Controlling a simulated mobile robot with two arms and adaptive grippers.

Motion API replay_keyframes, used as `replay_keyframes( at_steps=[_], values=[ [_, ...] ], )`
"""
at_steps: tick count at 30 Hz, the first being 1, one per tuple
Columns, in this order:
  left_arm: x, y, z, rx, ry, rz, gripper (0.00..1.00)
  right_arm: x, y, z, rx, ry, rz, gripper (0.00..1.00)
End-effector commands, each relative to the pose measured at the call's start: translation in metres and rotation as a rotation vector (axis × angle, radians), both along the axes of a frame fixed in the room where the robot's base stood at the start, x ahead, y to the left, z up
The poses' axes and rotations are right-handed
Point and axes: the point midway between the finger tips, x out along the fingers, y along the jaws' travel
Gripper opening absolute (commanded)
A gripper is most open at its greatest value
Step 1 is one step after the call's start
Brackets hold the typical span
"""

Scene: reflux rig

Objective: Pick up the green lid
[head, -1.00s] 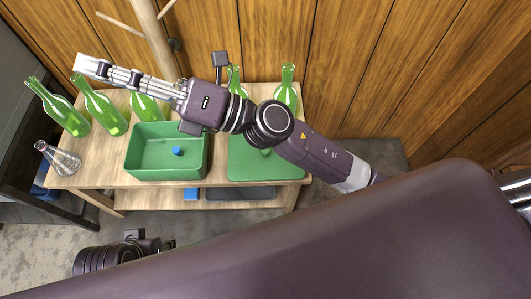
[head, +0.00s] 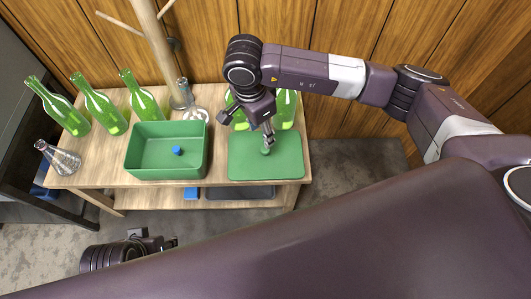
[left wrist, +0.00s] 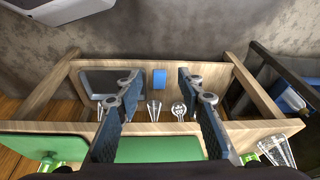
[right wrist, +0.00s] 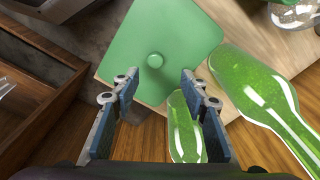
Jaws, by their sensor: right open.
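The green lid (head: 285,171) is a flat rounded square with a small round knob in its middle, lying on the right part of the wooden table. My right gripper (head: 268,143) is above the lid's knob and points down. In the right wrist view the lid (right wrist: 190,28) lies beyond the open, empty fingers (right wrist: 157,80), with the knob showing ahead between them. My left gripper (head: 172,242) is low in front of the table. In the left wrist view its fingers (left wrist: 157,82) are spread and empty, facing the table's front.
A green box (head: 140,165) holding a small blue object (head: 177,150) stands left of the lid. Several green bottles (head: 145,100) line the back. Glass flasks stand at the left (head: 62,160) and back middle (head: 195,114). The lower shelf holds a dark tray (head: 240,192).

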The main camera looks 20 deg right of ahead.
Motion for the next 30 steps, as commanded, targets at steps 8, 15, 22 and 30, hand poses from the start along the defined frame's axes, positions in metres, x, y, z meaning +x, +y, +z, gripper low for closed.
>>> replay_keyframes(
  at_steps=[8,15,22,30],
  values=[
    [-0.004,0.001,0.014,-0.001,-0.007,0.001,0.35,-0.001,-0.004,-0.028,-0.004,0.003,-0.001,0.41],
    [-0.009,0.002,0.026,0.0,-0.016,0.002,0.35,-0.009,-0.008,-0.06,-0.003,0.005,-0.001,0.41],
    [-0.008,0.002,0.022,0.0,-0.013,0.002,0.35,-0.006,-0.01,-0.076,-0.001,0.001,0.0,0.41],
    [-0.008,0.002,0.022,0.0,-0.014,0.002,0.35,-0.007,-0.01,-0.075,-0.002,0.002,0.0,0.25]
  ],
)
